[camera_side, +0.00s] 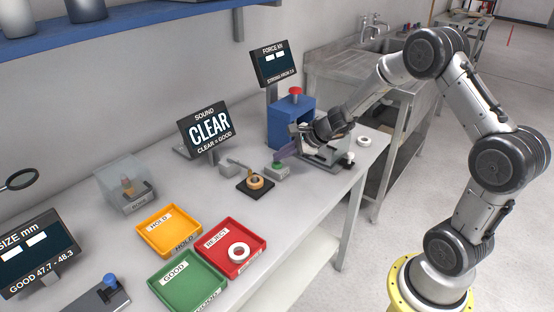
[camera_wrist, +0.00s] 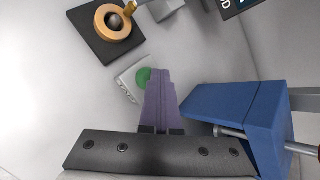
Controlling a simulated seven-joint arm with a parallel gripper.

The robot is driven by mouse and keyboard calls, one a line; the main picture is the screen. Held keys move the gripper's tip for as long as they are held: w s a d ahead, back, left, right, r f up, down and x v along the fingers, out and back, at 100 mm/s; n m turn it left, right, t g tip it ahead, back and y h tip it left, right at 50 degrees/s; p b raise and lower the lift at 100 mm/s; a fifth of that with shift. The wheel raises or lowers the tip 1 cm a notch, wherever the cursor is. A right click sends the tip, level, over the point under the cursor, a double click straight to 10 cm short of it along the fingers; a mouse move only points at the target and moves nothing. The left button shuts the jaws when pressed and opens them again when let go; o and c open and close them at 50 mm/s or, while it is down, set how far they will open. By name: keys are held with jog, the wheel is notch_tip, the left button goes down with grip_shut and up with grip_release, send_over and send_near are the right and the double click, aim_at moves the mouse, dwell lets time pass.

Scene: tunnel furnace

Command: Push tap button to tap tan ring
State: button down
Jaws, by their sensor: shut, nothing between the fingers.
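The tan ring (camera_side: 256,182) lies on a black square pad, and it also shows at the upper left of the wrist view (camera_wrist: 101,35). A small metal striker (camera_side: 236,163) stands beside the pad. The tap button (camera_side: 276,164) is green on a small grey box; in the wrist view the button (camera_wrist: 143,76) is partly covered by my fingers. My gripper (camera_side: 281,155) has purple fingers, shut and empty, with tips at or just above the button. Whether they touch it, I cannot tell. The fingers (camera_wrist: 158,75) also show in the wrist view. The sound display (camera_side: 209,127) reads CLEAR.
A blue press (camera_side: 290,120) with a red knob stands close behind my gripper. The red reject tray (camera_side: 256,250) holds a white ring. The orange hold tray (camera_side: 148,233) and green good tray (camera_side: 160,291) look empty. Another white ring (camera_side: 364,142) lies near the table's right end.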

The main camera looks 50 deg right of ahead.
aim_at(281, 164)
jog(key=shift+r, duration=1.15)
jog(key=shift+r, duration=0.1)
jog(key=shift+r, duration=2.4)
